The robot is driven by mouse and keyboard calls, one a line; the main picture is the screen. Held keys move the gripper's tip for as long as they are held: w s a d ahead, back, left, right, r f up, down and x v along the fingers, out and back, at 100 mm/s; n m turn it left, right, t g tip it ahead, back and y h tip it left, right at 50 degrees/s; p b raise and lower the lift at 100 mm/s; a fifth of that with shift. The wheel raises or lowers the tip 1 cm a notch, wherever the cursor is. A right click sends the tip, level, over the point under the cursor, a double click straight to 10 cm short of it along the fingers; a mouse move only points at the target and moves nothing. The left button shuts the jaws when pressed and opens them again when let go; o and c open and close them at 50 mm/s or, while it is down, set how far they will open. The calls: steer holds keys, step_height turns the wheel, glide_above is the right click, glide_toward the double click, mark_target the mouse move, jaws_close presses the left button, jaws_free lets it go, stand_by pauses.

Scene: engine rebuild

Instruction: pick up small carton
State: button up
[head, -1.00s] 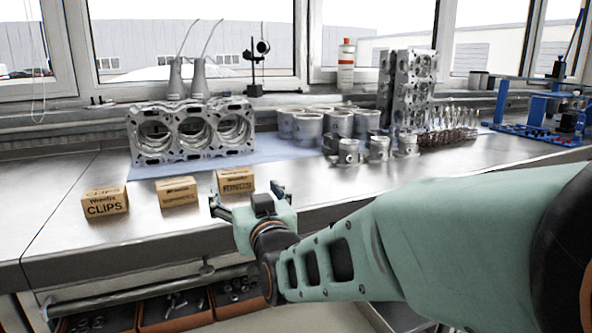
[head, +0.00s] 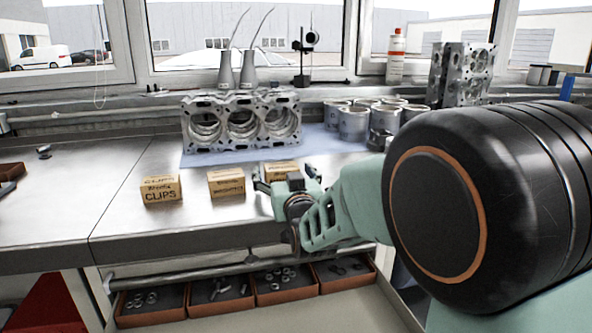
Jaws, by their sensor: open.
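Three small brown cartons stand in a row on the steel workbench. The left one (head: 160,190) is lettered CLIPS. The middle carton (head: 226,183) has print too small to read. The right carton (head: 280,168) is partly hidden behind my gripper (head: 285,176). My gripper is open, with its fingers spread at the near side of the right carton. I cannot tell whether they touch it. No carton is held.
An engine block (head: 241,122) stands on a blue mat (head: 190,160) behind the cartons, with metal cylinders (head: 353,123) to its right. Parts bins (head: 215,300) sit below the bench edge. The bench left of the CLIPS carton is mostly clear. My arm fills the right.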

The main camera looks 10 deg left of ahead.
steer(key=shift+w+a, duration=0.1)
steer(key=shift+w, duration=0.1)
steer(key=shift+c, duration=0.3)
steer(key=shift+r, duration=0.1)
steer(key=c, duration=1.4)
steer(key=shift+r, duration=0.1)
